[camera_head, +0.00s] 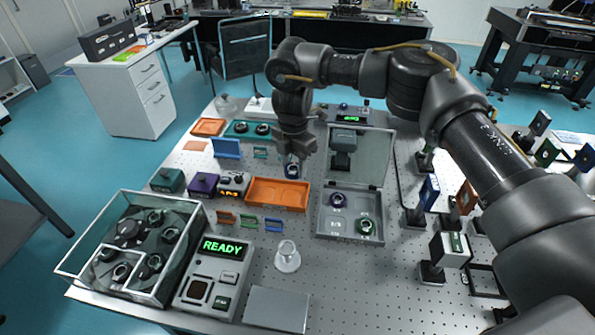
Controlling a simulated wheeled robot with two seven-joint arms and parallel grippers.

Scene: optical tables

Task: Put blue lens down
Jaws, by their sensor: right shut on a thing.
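My right gripper (293,157) points down over the middle of the optical table. It is shut on the blue lens (292,171), a small round dark mount with a bluish face. The lens is just behind the orange tray (278,206); I cannot tell whether it touches the table. The orange tray looks empty. To its right, a grey open case (348,238) holds a purple-ringed lens (338,200) and a green-ringed lens (366,227). My left gripper is not in view.
A glass-walled box (75,262) with several round mounts stands front left, beside a device reading READY (222,247). Small coloured holders (249,220) and a clear cup (287,258) stand in front. Upright optics (428,190) stand right of the case.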

